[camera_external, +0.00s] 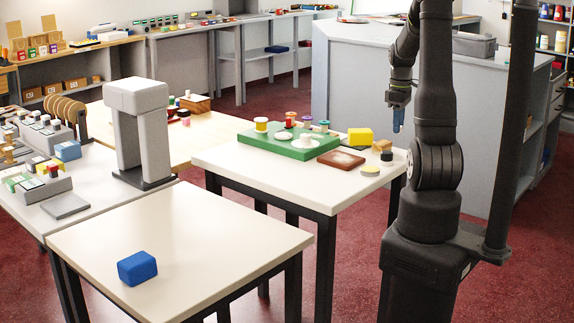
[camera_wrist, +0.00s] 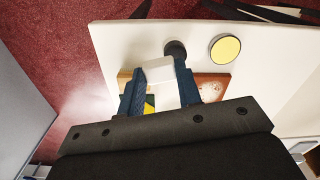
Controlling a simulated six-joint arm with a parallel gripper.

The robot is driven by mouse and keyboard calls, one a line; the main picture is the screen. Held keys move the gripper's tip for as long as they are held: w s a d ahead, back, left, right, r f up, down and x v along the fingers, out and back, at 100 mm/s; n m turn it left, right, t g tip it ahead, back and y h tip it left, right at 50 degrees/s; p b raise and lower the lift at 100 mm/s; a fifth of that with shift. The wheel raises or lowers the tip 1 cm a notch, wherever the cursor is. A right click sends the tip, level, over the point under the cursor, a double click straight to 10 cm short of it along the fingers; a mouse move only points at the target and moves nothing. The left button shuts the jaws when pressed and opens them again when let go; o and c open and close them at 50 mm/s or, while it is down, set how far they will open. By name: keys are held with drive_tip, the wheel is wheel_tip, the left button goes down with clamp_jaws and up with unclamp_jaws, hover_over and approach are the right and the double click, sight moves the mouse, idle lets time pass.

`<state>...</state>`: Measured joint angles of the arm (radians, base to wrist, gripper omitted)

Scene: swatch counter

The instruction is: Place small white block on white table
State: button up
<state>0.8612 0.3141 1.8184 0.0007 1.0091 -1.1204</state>
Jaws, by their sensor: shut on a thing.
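My gripper (camera_wrist: 160,84) is shut on a small white block (camera_wrist: 158,70), which shows between the blue fingertips in the wrist view. In the external view my gripper (camera_external: 398,122) is raised at the right, above and beyond the right end of the white table (camera_external: 250,172) with the green board; the block cannot be made out there. That white tabletop (camera_wrist: 118,45) lies below the block in the wrist view. A second white-topped table (camera_external: 210,245) stands at front left with a blue block (camera_external: 137,267) on it.
The green board (camera_external: 285,143) carries spools and white pieces. Beside it are a brown tile (camera_external: 341,159), a yellow block (camera_external: 360,137), a yellow disc (camera_external: 370,169) and a black cylinder (camera_external: 386,155). A grey arch-like stand (camera_external: 140,125) rises at left. The front-left tabletop is mostly clear.

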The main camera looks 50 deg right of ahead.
drive_tip(key=s+d+r+m, duration=0.1)
drive_tip(key=s+d+m, duration=0.2)
drive_tip(key=s+d, duration=0.65)
drive_tip(key=w+a+f, duration=0.1)
drive_tip(key=w+f, duration=0.1)
drive_tip(key=w, duration=0.1)
drive_tip(key=w+f, duration=0.2)
drive_tip(key=w, duration=0.1)
drive_tip(key=w+a+f, duration=0.1)
drive_tip(key=w+f, duration=0.1)
drive_tip(key=w, duration=0.2)
drive_tip(key=shift+w+a+f, duration=0.1)
drive_tip(key=shift+a+f, duration=0.2)
drive_tip(key=shift+f, duration=0.1)
drive_tip(key=shift+w+f, duration=0.1)
drive_tip(key=shift+f, duration=1.95)
drive_tip(key=shift+f, duration=0.15)
drive_tip(key=o, duration=0.9)
drive_tip(key=shift+o, duration=0.2)
